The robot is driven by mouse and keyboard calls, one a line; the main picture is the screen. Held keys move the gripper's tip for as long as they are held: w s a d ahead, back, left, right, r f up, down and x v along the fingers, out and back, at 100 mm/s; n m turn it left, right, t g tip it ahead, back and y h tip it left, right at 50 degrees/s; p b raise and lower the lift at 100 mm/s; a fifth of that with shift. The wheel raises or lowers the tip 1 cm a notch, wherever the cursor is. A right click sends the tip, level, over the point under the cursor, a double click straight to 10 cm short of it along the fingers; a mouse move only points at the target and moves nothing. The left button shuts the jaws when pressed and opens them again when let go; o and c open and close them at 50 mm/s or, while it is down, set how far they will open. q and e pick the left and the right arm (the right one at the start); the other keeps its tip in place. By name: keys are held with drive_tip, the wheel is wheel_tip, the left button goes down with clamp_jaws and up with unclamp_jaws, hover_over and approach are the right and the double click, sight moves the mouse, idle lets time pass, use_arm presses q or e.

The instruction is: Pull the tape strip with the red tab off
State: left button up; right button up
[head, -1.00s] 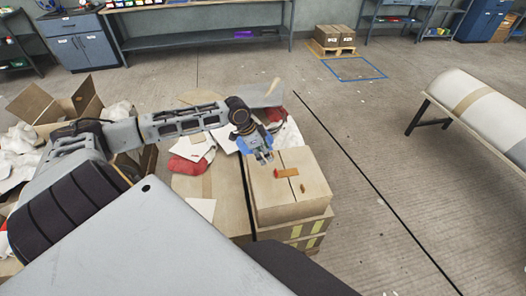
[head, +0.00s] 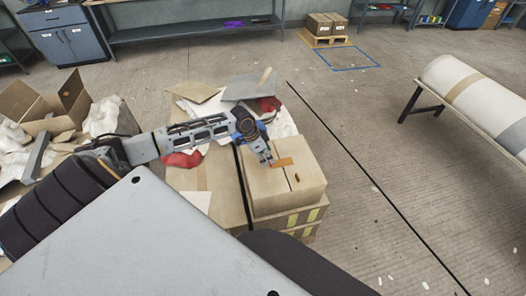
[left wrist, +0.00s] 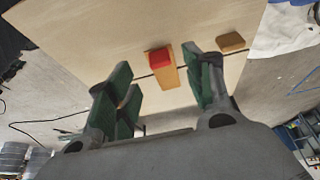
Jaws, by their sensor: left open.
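An orange tape strip (head: 283,162) lies across the dark seam on top of a cardboard box (head: 304,172). In the left wrist view, the tape strip (left wrist: 169,77) has a red tab (left wrist: 158,57) at one end. The tab is hidden by my gripper in the head view. My left gripper (head: 268,161) is at the tab end of the strip. In the left wrist view my left gripper (left wrist: 160,70) is open, with its green-padded fingers on either side of the strip. I cannot tell whether they touch it. My right gripper is not in view.
A small brown block (head: 292,192) lies on the same box top, near the strip. Red and white cloths and flat boards lie behind the box. An open carton (head: 50,105) stands at the left. A bench with a white roll (head: 478,92) is at the right, with clear floor between.

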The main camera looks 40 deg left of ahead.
sight(281, 161)
use_arm(q)
drive_tip(key=x, duration=0.3)
drive_tip(key=shift+f, duration=0.25)
drive_tip(key=shift+w+d+f, duration=0.15)
drive_tip(key=shift+w+f, duration=0.05)
drive_tip(key=shift+f, duration=0.15)
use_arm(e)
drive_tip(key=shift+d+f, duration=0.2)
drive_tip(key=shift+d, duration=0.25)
use_arm(q)
drive_tip(key=c, duration=1.1)
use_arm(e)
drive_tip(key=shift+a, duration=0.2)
use_arm(q)
drive_tip(key=shift+r, duration=0.15)
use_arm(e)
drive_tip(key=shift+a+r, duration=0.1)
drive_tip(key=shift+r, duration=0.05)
use_arm(q)
drive_tip(key=shift+r+p, duration=0.25)
drive_tip(key=shift+p, duration=0.1)
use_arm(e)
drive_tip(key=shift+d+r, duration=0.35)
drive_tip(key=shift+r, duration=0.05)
use_arm(q)
drive_tip(key=shift+r, duration=0.15)
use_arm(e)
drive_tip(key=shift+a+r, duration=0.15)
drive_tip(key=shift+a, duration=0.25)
